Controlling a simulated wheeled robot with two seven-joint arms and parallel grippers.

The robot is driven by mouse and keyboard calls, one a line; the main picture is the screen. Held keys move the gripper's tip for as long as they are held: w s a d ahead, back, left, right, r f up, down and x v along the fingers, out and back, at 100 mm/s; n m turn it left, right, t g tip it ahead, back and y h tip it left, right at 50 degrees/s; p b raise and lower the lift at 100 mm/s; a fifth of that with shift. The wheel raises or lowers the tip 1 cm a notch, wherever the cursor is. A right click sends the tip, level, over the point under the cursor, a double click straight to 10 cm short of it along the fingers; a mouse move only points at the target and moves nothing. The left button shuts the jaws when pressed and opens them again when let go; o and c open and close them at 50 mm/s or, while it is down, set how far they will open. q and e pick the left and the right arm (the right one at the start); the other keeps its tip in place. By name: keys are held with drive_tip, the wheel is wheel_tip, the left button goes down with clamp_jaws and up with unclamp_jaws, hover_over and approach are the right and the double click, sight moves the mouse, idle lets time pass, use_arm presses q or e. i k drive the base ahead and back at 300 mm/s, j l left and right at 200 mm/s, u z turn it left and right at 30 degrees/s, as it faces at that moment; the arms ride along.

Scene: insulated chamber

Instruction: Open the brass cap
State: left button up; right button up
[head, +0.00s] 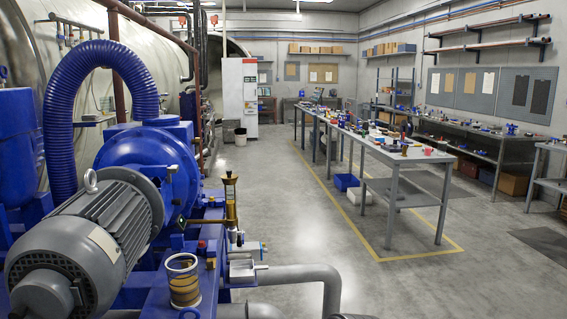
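A brass, upright fitting (231,205) stands at the right side of the blue machine, left of the picture's middle. A wider brass cap (229,180) sits at its top. The cap looks seated and upright, but it is too small to tell how it is fastened. A thin brass-coloured rod (205,221) runs leftward from the fitting's lower part. Neither of my grippers shows in the head view, so nothing is seen touching the cap.
A grey motor (85,245) and blue pump housing (150,165) fill the left. A yellowish banded cylinder (183,281) stands in front of the fitting. Grey pipes (305,277) run low beside it. Clear floor (300,215) lies to the right, before a long workbench (405,155).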

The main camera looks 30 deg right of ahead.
sight(229, 176)
drive_tip(key=i+l, duration=0.1)
drive_tip(key=l, duration=0.25)
drive_tip(key=i+l+z, duration=0.1)
drive_tip(key=l, duration=0.3)
drive_tip(key=i+l, duration=0.15)
drive_tip(key=l, duration=0.2)
drive_tip(key=i+l+z, duration=0.1)
drive_tip(key=l, duration=0.3)
drive_tip(key=i+l, duration=0.1)
drive_tip(key=l, duration=0.25)
drive_tip(key=i+l+z, duration=0.1)
drive_tip(key=l, duration=0.25)
drive_tip(key=i+l, duration=0.2)
drive_tip(key=i, duration=0.15)
drive_tip(key=i+l, duration=0.15)
drive_tip(key=i, duration=0.2)
